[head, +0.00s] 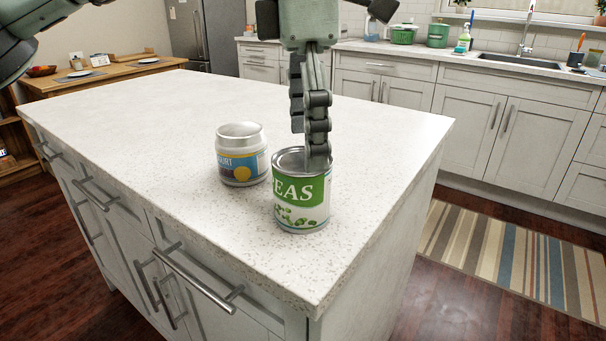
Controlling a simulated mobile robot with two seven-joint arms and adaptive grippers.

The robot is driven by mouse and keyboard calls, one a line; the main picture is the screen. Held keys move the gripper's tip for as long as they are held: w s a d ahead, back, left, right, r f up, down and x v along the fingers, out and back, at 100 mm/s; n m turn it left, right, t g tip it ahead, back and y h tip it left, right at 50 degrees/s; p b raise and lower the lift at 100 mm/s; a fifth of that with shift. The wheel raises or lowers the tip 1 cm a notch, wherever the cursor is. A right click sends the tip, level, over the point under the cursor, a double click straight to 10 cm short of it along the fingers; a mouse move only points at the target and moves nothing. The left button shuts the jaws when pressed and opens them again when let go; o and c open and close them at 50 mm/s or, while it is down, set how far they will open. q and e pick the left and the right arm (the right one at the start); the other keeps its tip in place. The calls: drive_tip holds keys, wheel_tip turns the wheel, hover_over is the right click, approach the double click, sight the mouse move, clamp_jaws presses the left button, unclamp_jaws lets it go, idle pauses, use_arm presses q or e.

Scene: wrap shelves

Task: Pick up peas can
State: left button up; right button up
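The peas can (301,205) stands upright near the front right edge of the white island top. It has a green and white label with "EAS" showing and a grey metal lid. My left gripper (307,148) points straight down over the can. Its fingers show nearly edge-on, one nearer and one farther back, with their tips apart. The nearer fingertip overlaps the right part of the can's lid in the picture. I cannot tell whether it touches. My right gripper is not in view.
A second can with a blue and white label (241,160) stands close to the left of the peas can. The island top (150,110) is otherwise clear. Its right edge drops to the floor near a striped rug (520,262). Counters line the back wall.

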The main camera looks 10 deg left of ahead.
sight(302, 191)
use_arm(q)
drive_tip(key=shift+s+a+f, duration=0.3)
drive_tip(key=shift+s+a, duration=0.05)
drive_tip(key=shift+s, duration=0.2)
wheel_tip(302, 191, down, 7)
drive_tip(key=shift+w+d+r+p, duration=0.1)
drive_tip(key=shift+w+d+p, duration=0.05)
drive_tip(key=shift+p, duration=0.2)
drive_tip(key=c, duration=1.2)
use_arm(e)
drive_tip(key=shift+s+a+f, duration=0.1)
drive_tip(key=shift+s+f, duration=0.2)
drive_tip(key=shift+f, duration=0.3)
use_arm(q)
drive_tip(key=shift+r, duration=0.1)
drive_tip(key=shift+c, duration=0.3)
